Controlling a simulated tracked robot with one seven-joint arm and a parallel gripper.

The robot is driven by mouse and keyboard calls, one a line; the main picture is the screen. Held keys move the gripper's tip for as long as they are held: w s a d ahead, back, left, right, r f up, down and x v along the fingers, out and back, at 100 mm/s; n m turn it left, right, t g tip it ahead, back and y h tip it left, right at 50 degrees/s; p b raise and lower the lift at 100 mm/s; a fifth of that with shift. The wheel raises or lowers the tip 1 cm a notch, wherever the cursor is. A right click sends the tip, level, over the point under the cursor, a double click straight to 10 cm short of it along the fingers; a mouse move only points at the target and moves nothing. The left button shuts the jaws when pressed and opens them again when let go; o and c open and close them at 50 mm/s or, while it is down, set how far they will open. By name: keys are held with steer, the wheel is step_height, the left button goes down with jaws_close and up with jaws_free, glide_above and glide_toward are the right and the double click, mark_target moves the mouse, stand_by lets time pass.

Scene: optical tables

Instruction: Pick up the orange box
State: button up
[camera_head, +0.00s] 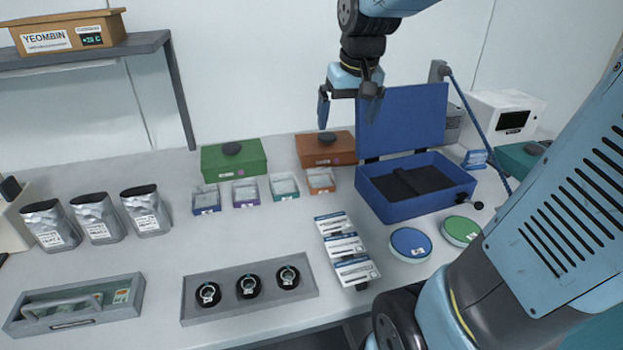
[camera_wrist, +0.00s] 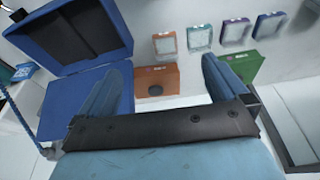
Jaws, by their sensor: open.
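The orange box (camera_head: 318,151) stands at the back of the table, with a dark round knob on its lid and a label on its front. My gripper (camera_head: 348,110) is open and empty above it, its fingers pointing down. In the wrist view the orange box (camera_wrist: 155,82) shows between the two open fingers (camera_wrist: 160,85), apart from both. A small orange-rimmed tray (camera_head: 321,181) sits just in front of the box.
The green box (camera_head: 233,159) is to the left. The open blue case (camera_head: 415,205) with its raised lid is close on the right. Several small trays (camera_head: 245,194) line the front. A grey shelf (camera_head: 90,50) is at upper left.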

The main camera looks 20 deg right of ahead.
steer(key=w+f+g, duration=0.2)
steer(key=w+f, duration=0.2)
steer(key=w, duration=0.4)
steer(key=g, duration=0.1)
glide_above(320, 174)
step_height(320, 174, down, 8)
step_height(320, 174, down, 14)
steer(key=shift+r, duration=0.1)
steer(key=c, duration=0.9)
